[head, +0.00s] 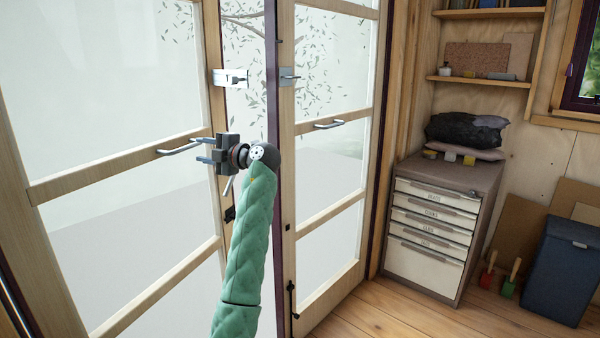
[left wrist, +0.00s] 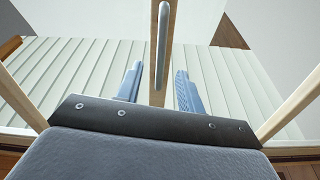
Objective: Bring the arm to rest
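My left gripper (head: 202,150) is at the end of my green-sleeved arm (head: 247,240), raised in front of the left glazed door (head: 115,173). Its two fingers point left and stand apart with nothing gripped. The metal handle (head: 183,146) of that door is just beyond the fingertips. In the left wrist view, my open fingers (left wrist: 160,78) stand either side of the line of the handle (left wrist: 162,45) and the wooden rail behind it. I cannot tell whether any finger touches the handle. My right gripper is not in view.
The right glazed door (head: 310,230) has its own handle (head: 328,125). A gap shows between the two doors. A drawer cabinet (head: 440,215) stands right, with a dark bag (head: 466,130) on top. A blue bin (head: 550,270) stands further right. Some floor before the cabinet is clear.

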